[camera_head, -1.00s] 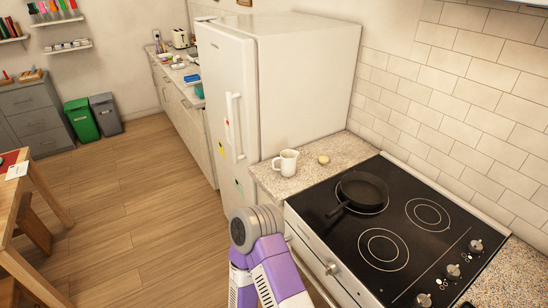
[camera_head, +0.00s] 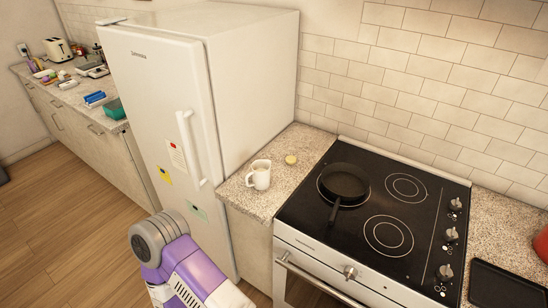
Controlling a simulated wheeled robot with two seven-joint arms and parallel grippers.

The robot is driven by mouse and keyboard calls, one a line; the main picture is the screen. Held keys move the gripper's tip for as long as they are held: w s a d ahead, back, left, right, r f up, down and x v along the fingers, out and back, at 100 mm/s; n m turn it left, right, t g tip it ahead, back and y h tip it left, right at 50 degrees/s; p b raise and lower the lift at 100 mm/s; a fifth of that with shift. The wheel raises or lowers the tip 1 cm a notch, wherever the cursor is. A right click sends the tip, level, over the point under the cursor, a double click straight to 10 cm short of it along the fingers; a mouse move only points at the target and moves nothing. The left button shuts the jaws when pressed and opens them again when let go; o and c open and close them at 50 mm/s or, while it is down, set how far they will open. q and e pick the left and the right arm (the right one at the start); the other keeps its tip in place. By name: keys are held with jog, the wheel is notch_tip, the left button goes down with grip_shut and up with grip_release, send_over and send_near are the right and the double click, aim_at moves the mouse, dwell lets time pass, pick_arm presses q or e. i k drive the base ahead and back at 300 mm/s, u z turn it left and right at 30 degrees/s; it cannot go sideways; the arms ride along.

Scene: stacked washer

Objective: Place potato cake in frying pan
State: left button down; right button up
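The potato cake is probably the small round yellowish piece (camera_head: 291,160) on the granite counter, left of the stove. A black frying pan (camera_head: 344,182) sits on the stove's back left burner, its handle pointing toward the front. The pan looks empty. One of my arms, purple and grey, shows at the bottom left in front of the fridge. Its gripper is not visible, and the other arm is out of view.
A white mug (camera_head: 260,174) stands on the counter, just left of the yellowish piece. The black stove (camera_head: 430,193) has free burners around the pan. A tall white fridge (camera_head: 160,110) borders the counter on the left. A black tray (camera_head: 508,285) lies at the lower right.

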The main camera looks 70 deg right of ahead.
aim_at(344, 185)
jog(key=z, duration=1.55)
